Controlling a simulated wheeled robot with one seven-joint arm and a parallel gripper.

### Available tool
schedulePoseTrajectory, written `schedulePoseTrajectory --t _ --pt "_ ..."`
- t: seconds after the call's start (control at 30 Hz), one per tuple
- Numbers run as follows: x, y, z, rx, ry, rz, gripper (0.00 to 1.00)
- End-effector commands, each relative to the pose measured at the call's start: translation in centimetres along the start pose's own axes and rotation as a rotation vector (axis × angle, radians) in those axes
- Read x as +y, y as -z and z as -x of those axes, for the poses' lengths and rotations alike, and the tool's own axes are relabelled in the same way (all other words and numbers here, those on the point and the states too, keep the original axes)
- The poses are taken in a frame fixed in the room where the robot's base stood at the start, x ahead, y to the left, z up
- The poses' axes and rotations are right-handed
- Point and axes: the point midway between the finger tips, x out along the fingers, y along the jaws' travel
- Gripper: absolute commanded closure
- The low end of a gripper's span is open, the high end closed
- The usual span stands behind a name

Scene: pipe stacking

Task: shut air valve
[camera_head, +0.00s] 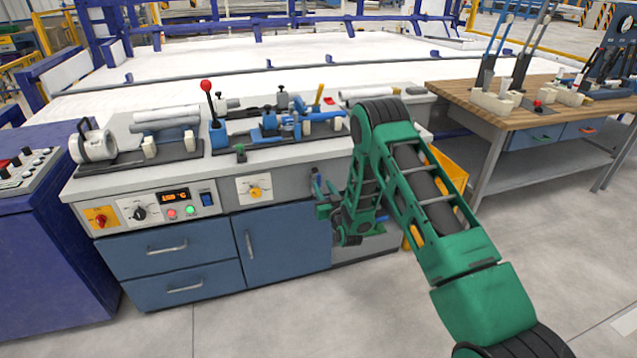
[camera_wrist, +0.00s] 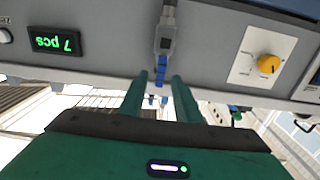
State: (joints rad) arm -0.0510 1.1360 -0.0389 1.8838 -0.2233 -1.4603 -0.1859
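What looks like the air valve is a grey fitting (camera_wrist: 166,38) on the bench front. In the wrist view blue parts show below its grey body, between my fingers. In the head view a small blue-grey part (camera_head: 316,181) shows at the bench front, partly covered by my gripper. My gripper (camera_wrist: 160,76) has two green fingers apart, one on each side of the blue parts. I cannot tell whether the fingers touch them.
A yellow knob on a white plate (camera_head: 254,190) sits beside the valve. The bench (camera_head: 300,158) carries fixtures and a red-knobbed lever (camera_head: 207,87). A wooden table (camera_head: 520,115) stands at right. The floor in front is clear.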

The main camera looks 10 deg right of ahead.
Motion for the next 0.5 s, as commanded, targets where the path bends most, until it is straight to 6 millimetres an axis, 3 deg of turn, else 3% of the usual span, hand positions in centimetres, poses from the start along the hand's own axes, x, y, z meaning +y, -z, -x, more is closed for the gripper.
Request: schedulePoseTrajectory --t 0.2,0.5 --pt "0.1 0.1 -3.5 0.003 -0.001 0.001 0.70" --pt "0.0 0.1 -5.4 0.000 0.000 0.000 0.70"
